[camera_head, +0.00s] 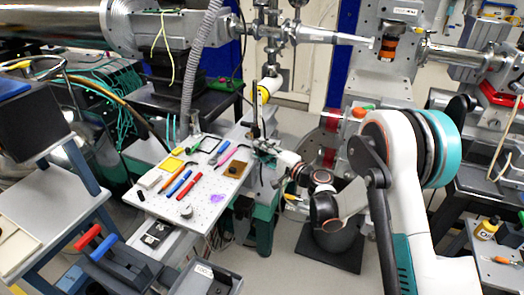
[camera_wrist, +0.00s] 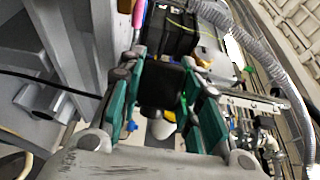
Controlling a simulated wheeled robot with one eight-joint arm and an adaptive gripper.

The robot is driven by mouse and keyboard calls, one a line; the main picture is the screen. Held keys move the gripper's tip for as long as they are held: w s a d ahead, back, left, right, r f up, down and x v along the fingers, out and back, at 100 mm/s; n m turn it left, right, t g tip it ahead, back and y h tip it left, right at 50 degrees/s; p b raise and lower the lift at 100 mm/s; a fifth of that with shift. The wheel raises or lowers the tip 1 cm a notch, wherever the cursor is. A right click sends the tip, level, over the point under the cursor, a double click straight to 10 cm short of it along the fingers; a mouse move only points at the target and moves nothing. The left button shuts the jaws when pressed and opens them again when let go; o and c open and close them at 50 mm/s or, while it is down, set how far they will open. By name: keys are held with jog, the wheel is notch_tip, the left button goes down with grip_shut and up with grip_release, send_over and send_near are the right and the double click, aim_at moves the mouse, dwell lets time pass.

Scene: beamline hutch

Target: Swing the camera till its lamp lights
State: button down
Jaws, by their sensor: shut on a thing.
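My gripper (camera_wrist: 162,74) is shut on a black block-shaped body, which seems to be the camera (camera_wrist: 160,84), seen between the teal fingers in the wrist view. A dark round part sticks out below the block toward me. In the head view my gripper (camera_head: 265,152) is at the right edge of the perforated board, beside a thin upright post (camera_head: 257,118). The held camera is mostly hidden there by the gripper and wrist. I cannot make out a lit lamp on it in either view.
Beam pipes and a ribbed hose (camera_head: 203,45) stand behind. A blue-framed cart (camera_head: 80,170) is at left. Open floor (camera_head: 290,235) lies right of the board.

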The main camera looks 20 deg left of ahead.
jog(key=c, duration=1.2)
grip_release()
jog(key=shift+o, duration=0.2)
jog(key=v, duration=1.2)
